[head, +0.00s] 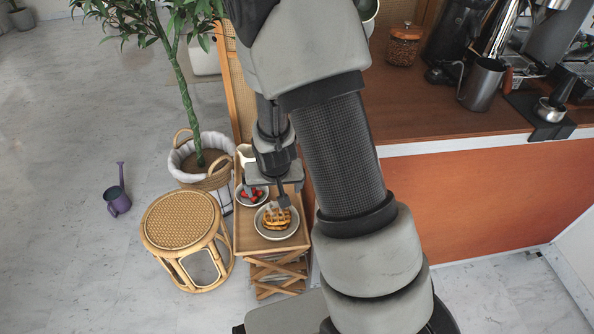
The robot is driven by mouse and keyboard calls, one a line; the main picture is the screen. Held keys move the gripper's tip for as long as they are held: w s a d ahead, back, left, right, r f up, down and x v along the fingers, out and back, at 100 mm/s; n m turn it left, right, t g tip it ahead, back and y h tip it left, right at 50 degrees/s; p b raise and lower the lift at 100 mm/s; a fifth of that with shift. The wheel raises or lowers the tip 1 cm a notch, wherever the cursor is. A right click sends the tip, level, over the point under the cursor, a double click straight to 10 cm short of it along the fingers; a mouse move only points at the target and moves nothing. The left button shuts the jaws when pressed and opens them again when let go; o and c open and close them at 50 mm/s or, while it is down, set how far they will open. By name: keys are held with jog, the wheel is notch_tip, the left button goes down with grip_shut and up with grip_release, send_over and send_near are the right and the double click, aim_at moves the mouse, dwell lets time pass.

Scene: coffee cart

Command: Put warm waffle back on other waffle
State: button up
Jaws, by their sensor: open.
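Golden-brown waffle (277,221) lies on a round light plate (262,231) on the small wooden tray table. From this view I cannot tell whether one waffle or two are stacked there. My gripper (274,202) points down just above the plate, with its fingers at the waffle's far edge and partly covering it. The gripper is open. Whether a finger touches the waffle cannot be made out.
A bowl of red berries (241,198) stands behind the plate, close to my gripper. The wooden tray table (242,238) is small. A rattan stool (181,222) and a potted plant (186,160) stand to its left. The counter (430,120) is on the right.

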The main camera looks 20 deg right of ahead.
jog(key=w+d+r+v, duration=0.1)
jog(key=w+v, duration=0.1)
jog(key=v, duration=1.1)
jog(key=s+r+n+t, duration=0.1)
jog(key=s+r+n, duration=0.1)
jog(key=s+r, duration=1.5)
jog(key=shift+s+d+y, duration=0.3)
jog(key=shift+s+d, duration=0.05)
jog(key=shift+s, duration=0.1)
jog(key=shift+r, duration=0.1)
notch_tip(320, 180, up, 24)
jog(key=p, duration=2.4)
jog(key=shift+r, duration=0.15)
